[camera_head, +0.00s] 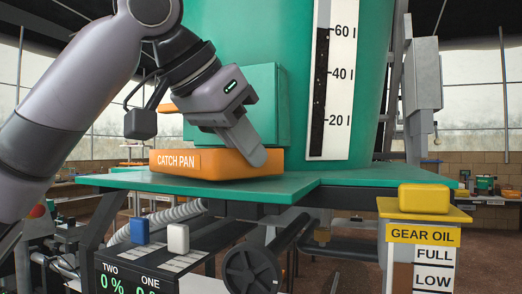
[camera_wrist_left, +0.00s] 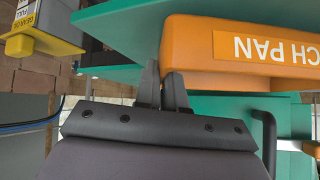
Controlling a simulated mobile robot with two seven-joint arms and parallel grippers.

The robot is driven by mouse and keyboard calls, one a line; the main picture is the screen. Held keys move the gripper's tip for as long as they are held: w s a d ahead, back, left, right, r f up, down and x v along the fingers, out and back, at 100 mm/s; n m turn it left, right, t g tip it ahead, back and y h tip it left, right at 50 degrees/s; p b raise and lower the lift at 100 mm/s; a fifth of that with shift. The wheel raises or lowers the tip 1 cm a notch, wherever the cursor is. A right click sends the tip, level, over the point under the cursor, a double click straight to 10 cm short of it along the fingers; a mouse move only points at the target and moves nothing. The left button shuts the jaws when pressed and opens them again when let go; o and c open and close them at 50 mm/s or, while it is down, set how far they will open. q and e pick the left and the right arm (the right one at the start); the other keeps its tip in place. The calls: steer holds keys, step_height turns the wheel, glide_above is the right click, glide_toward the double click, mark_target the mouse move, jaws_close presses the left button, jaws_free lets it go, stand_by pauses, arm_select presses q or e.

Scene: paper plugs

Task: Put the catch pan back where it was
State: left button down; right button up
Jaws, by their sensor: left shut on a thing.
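The orange catch pan (camera_head: 225,166), labelled CATCH PAN, is at the green shelf (camera_head: 300,186) in front of the big green tank. I cannot tell whether it rests on the shelf or hangs just above it. My left gripper (camera_head: 258,157) is shut on the pan's right end. In the left wrist view the two fingertips (camera_wrist_left: 163,80) meet the edge of the pan (camera_wrist_left: 200,50), and its label shows upside down. The inside of the pan is hidden. My right gripper is in neither view.
A green box (camera_head: 264,85) stands behind the pan, against the tank with its level scale (camera_head: 333,80). A yellow block (camera_head: 424,198) sits on the GEAR OIL stand at the right. Blue (camera_head: 139,230) and white (camera_head: 178,238) blocks are below the shelf. The shelf's right part is clear.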

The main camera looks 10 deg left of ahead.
arm_select(q)
steer(key=shift+w+d+f, duration=0.25)
steer(key=shift+w+f, duration=0.05)
steer(key=shift+w, duration=0.05)
steer(key=shift+s+a+r, duration=0.1)
steer(key=shift+s+a, duration=0.25)
steer(key=shift+d+f, duration=0.2)
steer(key=shift+f, duration=0.05)
steer(key=c, duration=1.2)
jaws_free()
steer(key=shift+a+r, duration=0.1)
steer(key=shift+r, duration=0.1)
steer(key=v, duration=1.2)
